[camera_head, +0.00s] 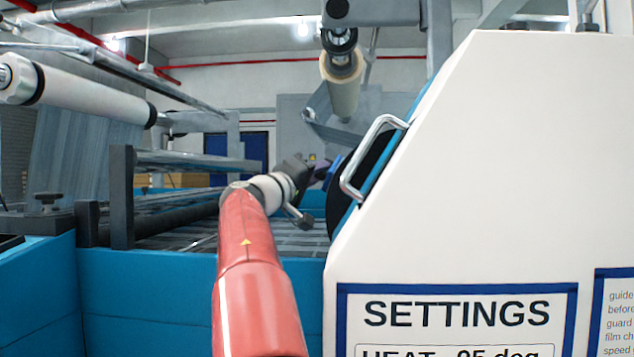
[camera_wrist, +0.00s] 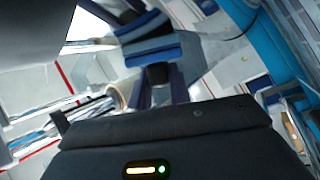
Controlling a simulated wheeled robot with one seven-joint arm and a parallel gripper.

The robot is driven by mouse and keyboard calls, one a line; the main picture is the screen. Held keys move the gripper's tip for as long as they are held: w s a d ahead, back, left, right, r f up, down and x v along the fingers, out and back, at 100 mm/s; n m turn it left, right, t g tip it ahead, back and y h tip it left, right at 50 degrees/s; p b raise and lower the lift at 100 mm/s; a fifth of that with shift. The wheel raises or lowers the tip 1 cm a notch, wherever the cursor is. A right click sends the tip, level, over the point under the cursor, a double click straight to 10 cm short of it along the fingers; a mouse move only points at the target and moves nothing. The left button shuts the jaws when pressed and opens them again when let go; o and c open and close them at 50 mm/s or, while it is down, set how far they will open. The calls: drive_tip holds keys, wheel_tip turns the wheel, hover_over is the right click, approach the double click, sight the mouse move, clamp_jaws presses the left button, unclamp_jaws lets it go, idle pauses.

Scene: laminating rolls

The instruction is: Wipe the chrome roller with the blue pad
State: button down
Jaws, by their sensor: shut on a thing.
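The blue pad (camera_wrist: 150,52), with blue and dark bands, shows in the wrist view beyond my gripper (camera_wrist: 160,88). The dark fingers are shut on a black piece at the pad's near side. In the head view, my gripper (camera_head: 318,171) is at the end of my outstretched red arm, by the white panel's left edge. A small blue patch just right of it looks like the pad, partly hidden. A shiny grey horizontal roller (camera_head: 195,163) lies left of my gripper, apart from it; I cannot tell for sure that it is the chrome roller.
A large white panel (camera_head: 480,170) with a bent metal handle (camera_head: 362,150) stands close on the right. A white roll (camera_head: 85,95) hangs at upper left and a cream roll (camera_head: 342,88) above my gripper. Blue machine walls (camera_head: 150,300) stand at lower left.

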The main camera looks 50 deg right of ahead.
drive_tip(key=shift+s+a+b, duration=2.3)
drive_tip(key=shift+a+b, duration=0.25)
drive_tip(key=shift+a, duration=0.15)
drive_tip(key=shift+w+d+p, duration=0.85)
drive_tip(key=shift+w+d, duration=0.15)
drive_tip(key=shift+d, duration=0.2)
drive_tip(key=shift+w+d+p, duration=0.9)
drive_tip(key=shift+w+d, duration=0.05)
drive_tip(key=shift+d, duration=0.3)
drive_tip(key=shift+w+d+p, duration=0.85)
drive_tip(key=shift+w+d, duration=0.15)
drive_tip(key=shift+d, duration=0.2)
drive_tip(key=shift+w+d+p, duration=0.95)
drive_tip(key=shift+d+p, duration=0.1)
drive_tip(key=shift+d, duration=0.05)
drive_tip(key=shift+r, duration=0.1)
